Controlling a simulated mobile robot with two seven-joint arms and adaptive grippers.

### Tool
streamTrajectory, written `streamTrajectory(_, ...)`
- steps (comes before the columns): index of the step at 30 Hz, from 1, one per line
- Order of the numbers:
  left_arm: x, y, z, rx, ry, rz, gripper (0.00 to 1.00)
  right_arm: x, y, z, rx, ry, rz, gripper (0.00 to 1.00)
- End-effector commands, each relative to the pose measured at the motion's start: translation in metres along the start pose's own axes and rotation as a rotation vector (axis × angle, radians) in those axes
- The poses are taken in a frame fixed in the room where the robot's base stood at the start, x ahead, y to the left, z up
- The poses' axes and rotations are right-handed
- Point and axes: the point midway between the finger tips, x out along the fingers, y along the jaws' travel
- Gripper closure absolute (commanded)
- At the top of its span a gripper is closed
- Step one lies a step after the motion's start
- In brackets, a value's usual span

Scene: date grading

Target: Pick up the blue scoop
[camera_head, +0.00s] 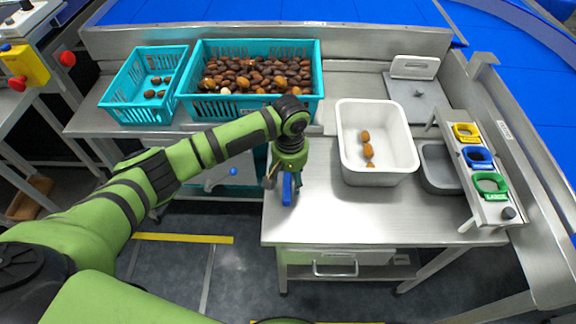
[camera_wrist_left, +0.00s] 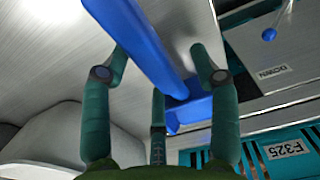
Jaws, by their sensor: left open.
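The blue scoop (camera_head: 287,190) is at the left edge of the steel table, mostly below my left gripper (camera_head: 283,180). In the left wrist view its long blue handle (camera_wrist_left: 145,40) runs between the spread fingers of my left gripper (camera_wrist_left: 160,66). A wider blue part shows just past the fingers. The fingers are open, with a gap visible on the left side; contact on the right side cannot be told. My wrist hides part of the scoop in the head view. My right gripper is not in view.
A white bin (camera_head: 348,160) holding a few dates stands to the right, beside a grey tray (camera_head: 440,182). Teal crates (camera_head: 250,108) of dates stand behind. The table front is clear.

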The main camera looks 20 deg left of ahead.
Motion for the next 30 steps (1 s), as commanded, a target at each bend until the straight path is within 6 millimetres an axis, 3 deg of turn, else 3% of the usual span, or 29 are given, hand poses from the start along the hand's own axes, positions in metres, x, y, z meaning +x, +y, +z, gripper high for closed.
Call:
streamTrajectory(3,0.000,0.000,0.000,0.000,0.000,0.000,0.43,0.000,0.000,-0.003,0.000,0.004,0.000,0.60)
streamTrajectory(7,-0.001,0.000,0.000,0.000,0.000,0.000,0.95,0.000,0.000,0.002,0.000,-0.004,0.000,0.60)
streamTrajectory(8,-0.001,0.000,0.000,0.000,0.000,0.000,1.00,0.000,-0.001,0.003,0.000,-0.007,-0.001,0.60)
streamTrajectory(20,-0.008,0.001,-0.001,0.001,0.003,0.002,1.00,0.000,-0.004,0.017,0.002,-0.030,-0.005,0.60)
streamTrajectory(30,-0.071,0.001,-0.001,0.001,0.005,0.004,1.00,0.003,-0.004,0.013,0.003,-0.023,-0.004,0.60)
